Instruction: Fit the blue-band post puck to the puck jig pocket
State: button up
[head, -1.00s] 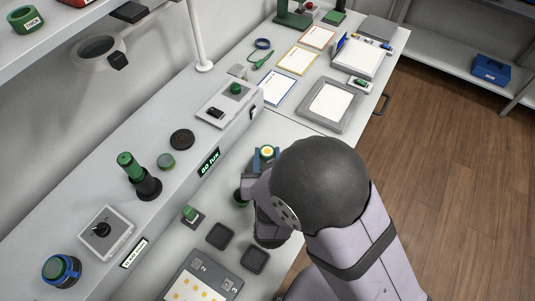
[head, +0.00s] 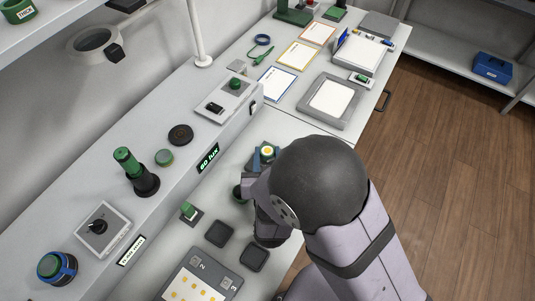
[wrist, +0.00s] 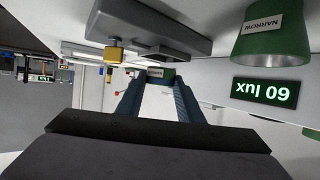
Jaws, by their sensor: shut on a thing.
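My gripper (head: 264,161) is at the far end of the bench front, mostly hidden behind my wrist in the head view.
A dark green round piece (head: 238,192) stands close beside my gripper. A green holder (head: 188,210), dark square pads (head: 219,234) and a tray with yellow spots (head: 190,284) lie nearer. A raised ledge with a 60 lux display (head: 208,158) runs along the left.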

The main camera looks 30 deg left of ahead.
jog(key=shift+f, duration=0.15)
dwell(0.3)
jog(key=shift+f+b, duration=0.95)
jog(key=shift+b, duration=0.05)
jog(key=shift+s+d+f, duration=0.15)
jog(key=shift+d+f, duration=0.1)
jog(key=shift+f, duration=0.15)
dwell(0.3)
jog(key=shift+r, duration=0.35)
jog(key=shift+a+r+p, duration=0.1)
jog(key=shift+r+p, duration=0.2)
jog(key=shift+p, duration=0.15)
jog(key=shift+a+r, duration=0.15)
jog(key=shift+r, duration=0.05)
dwell(0.8)
jog(key=shift+f+b, duration=0.2)
jog(key=shift+b, duration=0.25)
dwell(0.6)
